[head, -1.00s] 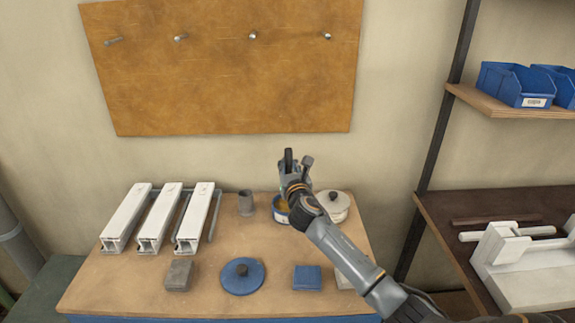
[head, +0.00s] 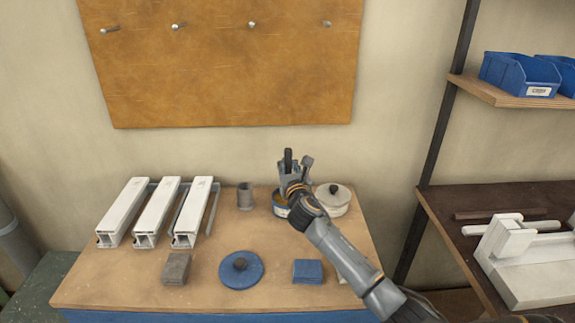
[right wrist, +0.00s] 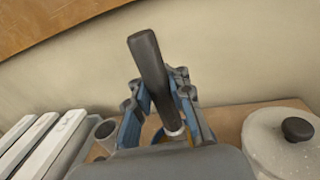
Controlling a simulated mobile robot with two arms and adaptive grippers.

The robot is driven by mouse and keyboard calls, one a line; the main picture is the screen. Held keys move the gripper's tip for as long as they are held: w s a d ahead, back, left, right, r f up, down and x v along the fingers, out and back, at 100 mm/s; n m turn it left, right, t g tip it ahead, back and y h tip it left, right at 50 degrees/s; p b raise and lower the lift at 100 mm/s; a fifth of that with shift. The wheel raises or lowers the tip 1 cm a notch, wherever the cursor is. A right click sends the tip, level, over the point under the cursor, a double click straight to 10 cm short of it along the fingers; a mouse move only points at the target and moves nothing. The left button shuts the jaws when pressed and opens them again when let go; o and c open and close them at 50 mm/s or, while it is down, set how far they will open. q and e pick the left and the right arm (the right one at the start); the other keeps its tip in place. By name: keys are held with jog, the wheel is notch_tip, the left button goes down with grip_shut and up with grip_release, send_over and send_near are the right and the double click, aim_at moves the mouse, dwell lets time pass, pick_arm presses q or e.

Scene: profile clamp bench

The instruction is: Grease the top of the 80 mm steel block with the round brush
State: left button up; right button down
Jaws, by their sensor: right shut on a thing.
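My right gripper (head: 294,178) is shut on a brush with an upright dark handle (right wrist: 152,72). It is at the blue tin (head: 279,209) at the back of the bench. The brush head is hidden by the gripper, so I cannot tell whether it touches the tin's contents. Some ochre stuff shows below the fingers in the right wrist view. A grey block (head: 176,269), which looks like steel, lies at the front left of the bench, apart from the gripper. Its size cannot be read. My left gripper is not in view.
Several white profiles (head: 123,212) lie at the bench's left. A grey cup (head: 245,197) and a lidded pale pot (head: 332,201) flank the tin. A blue lid (head: 241,271) and a blue block (head: 308,271) lie in front. A shelf rack (head: 440,130) stands right.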

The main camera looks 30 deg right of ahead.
aim_at(288, 151)
jog(key=shift+f+b, duration=0.4)
jog(key=shift+f, duration=0.2)
dwell(0.8)
notch_tip(288, 151, up, 7)
jog(key=p, duration=0.7)
jog(key=shift+r+p, duration=0.1)
jog(key=shift+p, duration=0.3)
dwell(0.5)
